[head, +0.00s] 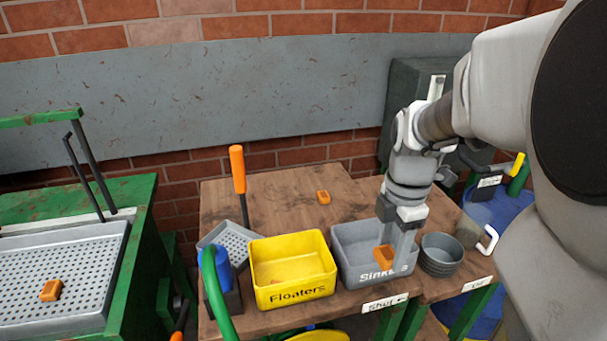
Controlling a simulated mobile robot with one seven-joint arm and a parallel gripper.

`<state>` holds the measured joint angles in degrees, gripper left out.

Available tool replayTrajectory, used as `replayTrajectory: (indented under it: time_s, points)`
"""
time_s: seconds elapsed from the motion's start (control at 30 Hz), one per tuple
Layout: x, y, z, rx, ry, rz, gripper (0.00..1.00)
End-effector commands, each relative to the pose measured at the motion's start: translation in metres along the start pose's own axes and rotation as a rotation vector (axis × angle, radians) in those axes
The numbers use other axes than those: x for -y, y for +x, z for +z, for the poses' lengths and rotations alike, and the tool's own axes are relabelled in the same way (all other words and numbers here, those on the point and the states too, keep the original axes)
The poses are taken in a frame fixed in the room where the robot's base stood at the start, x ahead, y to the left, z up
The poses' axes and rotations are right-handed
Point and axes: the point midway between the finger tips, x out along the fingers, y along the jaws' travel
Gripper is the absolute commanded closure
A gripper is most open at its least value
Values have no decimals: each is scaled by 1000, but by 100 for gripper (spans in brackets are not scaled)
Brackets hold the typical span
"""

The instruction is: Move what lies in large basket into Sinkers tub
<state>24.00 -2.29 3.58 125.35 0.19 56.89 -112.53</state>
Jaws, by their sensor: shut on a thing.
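My gripper (394,243) points down over the grey tub labelled Sinkers (349,238). It is shut on an orange block (384,257), which shows in front of the tub's interior near its right side. I cannot tell whether the block touches the tub. The large perforated grey basket (112,262) stands on a green frame at the left, with another orange block (51,290) lying in it.
The yellow Floaters tub (292,291) stands left of the Sinkers tub. A loose orange block (323,197) lies behind on the wooden table (275,200). A small perforated basket (232,238) and a grey round bowl (441,254) flank the tubs.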

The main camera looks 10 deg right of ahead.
Motion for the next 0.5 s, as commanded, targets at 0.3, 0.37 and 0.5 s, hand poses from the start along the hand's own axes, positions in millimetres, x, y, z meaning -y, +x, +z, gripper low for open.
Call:
replayTrajectory:
  time_s: [0.3, 0.37, 0.5]
  points:
    - [-59, 38, -1, -3, -3, -3, 98]
    - [-71, 45, -1, -2, -2, -2, 98]
    - [-94, 58, -1, -1, -2, -2, 98]
